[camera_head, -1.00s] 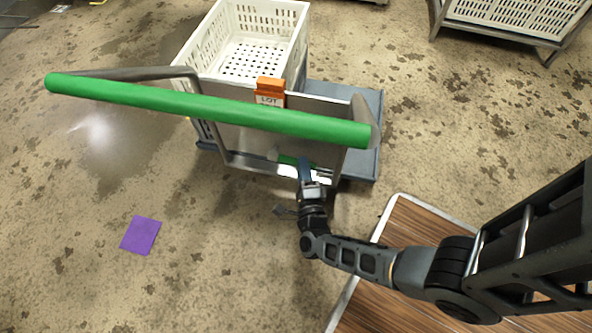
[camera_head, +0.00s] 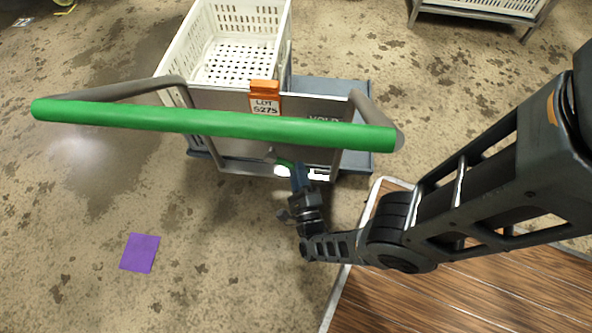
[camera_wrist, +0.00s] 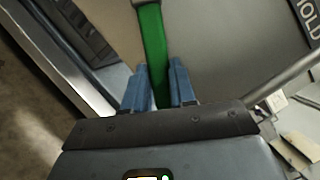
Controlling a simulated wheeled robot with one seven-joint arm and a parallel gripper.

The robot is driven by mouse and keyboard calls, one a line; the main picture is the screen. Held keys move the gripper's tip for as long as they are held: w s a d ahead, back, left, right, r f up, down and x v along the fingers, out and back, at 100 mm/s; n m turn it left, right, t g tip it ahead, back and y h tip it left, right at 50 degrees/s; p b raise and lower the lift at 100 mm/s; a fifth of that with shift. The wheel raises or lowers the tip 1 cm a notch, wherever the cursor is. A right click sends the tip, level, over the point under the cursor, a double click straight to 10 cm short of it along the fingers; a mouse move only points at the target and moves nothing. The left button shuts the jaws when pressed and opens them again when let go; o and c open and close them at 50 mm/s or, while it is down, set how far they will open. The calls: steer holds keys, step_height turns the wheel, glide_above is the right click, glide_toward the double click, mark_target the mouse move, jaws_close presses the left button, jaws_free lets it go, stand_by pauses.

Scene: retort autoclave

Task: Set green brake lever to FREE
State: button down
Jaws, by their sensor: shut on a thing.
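The green brake lever (camera_wrist: 153,45) runs down between the two blue fingers of my gripper (camera_wrist: 160,88) in the wrist view. The fingers are shut on the lever, one on each side. In the head view, my gripper (camera_head: 299,177) is at the lower panel of the cart, below the green handle bar (camera_head: 215,121). Only a short green piece of the lever (camera_head: 286,162) shows there, by the fingers. Part of a "HOLD" label (camera_wrist: 309,17) shows at the right of the wrist view; any FREE label is out of sight.
The cart's grey deck (camera_head: 352,162) carries a white perforated crate (camera_head: 211,77) with an orange clip and LOT tag (camera_head: 264,97). A purple square (camera_head: 140,252) lies on the floor at left. A wood-topped surface (camera_head: 450,292) is at lower right. Another rack (camera_head: 478,14) stands at the back right.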

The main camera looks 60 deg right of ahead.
steer(key=shift+s, duration=0.1)
steer(key=c, duration=0.9)
jaws_free()
steer(key=shift+r, duration=0.1)
